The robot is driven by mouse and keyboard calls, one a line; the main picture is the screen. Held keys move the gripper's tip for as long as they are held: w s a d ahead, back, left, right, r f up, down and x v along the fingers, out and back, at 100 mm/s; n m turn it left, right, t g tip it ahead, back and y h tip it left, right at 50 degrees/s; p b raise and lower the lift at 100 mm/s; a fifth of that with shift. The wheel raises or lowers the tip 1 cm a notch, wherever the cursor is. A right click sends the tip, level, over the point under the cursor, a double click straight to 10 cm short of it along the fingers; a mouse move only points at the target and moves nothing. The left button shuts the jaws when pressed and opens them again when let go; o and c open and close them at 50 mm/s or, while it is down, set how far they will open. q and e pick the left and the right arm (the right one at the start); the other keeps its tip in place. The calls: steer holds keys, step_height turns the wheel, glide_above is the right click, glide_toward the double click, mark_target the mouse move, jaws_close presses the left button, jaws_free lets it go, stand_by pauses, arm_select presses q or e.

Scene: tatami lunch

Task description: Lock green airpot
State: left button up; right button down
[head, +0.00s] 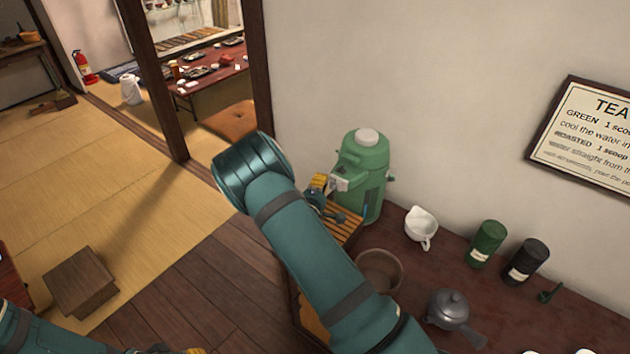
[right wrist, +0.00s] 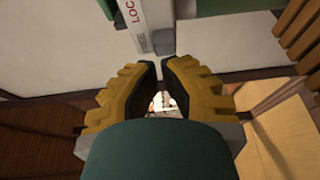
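The green airpot (head: 368,165) stands upright on the dark counter against the wall, with a pale round knob on top. A light grey lock part (head: 340,184) juts from its front on the left side. My right gripper (head: 321,181) is right by this part. In the right wrist view, my yellow fingers (right wrist: 159,64) are nearly together with nothing visible between them. Just beyond their tips is the light grey lock part (right wrist: 148,22), with red "LOC" lettering and a fainter word; contact is unclear. Only a sliver of my left gripper (head: 195,350) shows at the bottom edge.
A slatted wooden tray (head: 345,231) lies by the airpot. A white spouted cup (head: 420,224), green canister (head: 487,243), black canister (head: 528,261), dark teapot (head: 447,306) and brown bowl (head: 379,267) stand on the counter. A wooden post (head: 158,85) is at left.

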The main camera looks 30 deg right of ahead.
mark_target(333, 181)
steer(key=shift+s, duration=0.1)
steer(key=shift+s+d, duration=0.3)
steer(key=shift+s, duration=0.35)
steer(key=shift+s+d, duration=0.25)
steer(key=shift+s, duration=0.4)
steer(key=shift+w, duration=0.15)
